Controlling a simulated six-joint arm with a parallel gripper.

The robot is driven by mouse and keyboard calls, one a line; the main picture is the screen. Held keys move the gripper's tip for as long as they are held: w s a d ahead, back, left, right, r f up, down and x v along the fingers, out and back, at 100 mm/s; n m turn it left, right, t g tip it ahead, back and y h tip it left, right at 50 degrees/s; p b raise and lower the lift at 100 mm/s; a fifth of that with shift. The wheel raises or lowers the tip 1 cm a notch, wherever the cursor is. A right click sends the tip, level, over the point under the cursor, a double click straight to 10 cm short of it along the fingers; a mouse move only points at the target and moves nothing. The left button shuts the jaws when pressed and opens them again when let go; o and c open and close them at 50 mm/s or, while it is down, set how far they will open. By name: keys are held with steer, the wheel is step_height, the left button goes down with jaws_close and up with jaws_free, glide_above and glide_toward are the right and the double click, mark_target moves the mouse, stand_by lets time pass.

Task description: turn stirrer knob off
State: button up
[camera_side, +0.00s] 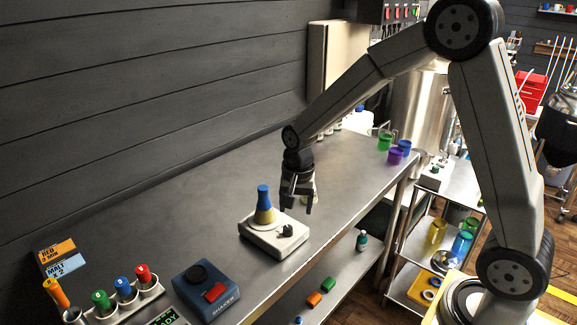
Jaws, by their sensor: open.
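The stirrer (262,241) is a low white box on the steel bench. Its dark knob (286,231) is on the top at the right; its setting is too small to read. A flask with yellow contents (264,216) and a blue top (263,195) stands on the stirrer, left of the knob. My gripper (297,207) points down with its fingers apart and nothing seen between them. It appears just above the knob, to the right of the flask. I cannot tell whether it touches the knob.
A blue shaker box (190,277) with a red switch and a rack (128,304) of coloured-capped tubes stand at the front left. Green (385,141) and purple (395,155) cups stand at the bench's far right. The bench (190,222) left of the stirrer is clear.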

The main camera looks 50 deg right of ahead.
mark_target(288, 227)
steer(key=w+m, duration=0.3)
steer(key=shift+d+f+g, duration=0.25)
steer(key=shift+d+g, duration=0.05)
steer(key=shift+f, duration=3.9)
jaws_close()
